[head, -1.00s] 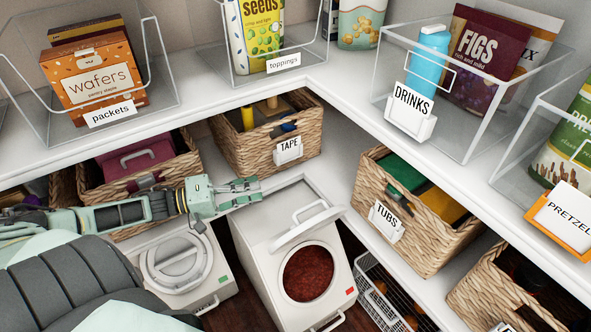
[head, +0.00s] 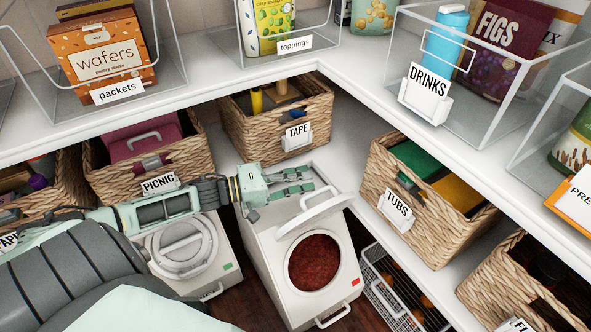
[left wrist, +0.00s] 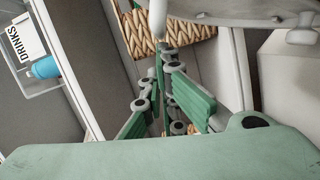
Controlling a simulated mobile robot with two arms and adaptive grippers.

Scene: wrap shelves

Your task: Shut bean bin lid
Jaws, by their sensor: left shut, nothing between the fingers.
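The bean bin (head: 268,258) is a white bin full of dark red beans (head: 314,262), with a red tag at its front. Its round lid (head: 300,222) stands raised and tilted at the back of the opening, with a light handle (head: 322,205) on top. My left gripper (head: 309,180) is shut and empty, just behind the raised lid. Whether it touches the lid I cannot tell. The left wrist view shows its green fingers (left wrist: 167,105) and a pale rounded part, seemingly the lid (left wrist: 235,8), close above right. My right gripper is not seen.
A second white bin (head: 212,275) with its lid shut stands to the left. The TAPE basket (head: 240,140) is behind my gripper, the TUBS basket (head: 425,235) to the right. A wire basket (head: 385,290) stands right of the bean bin. A white shelf (head: 345,90) overhangs behind.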

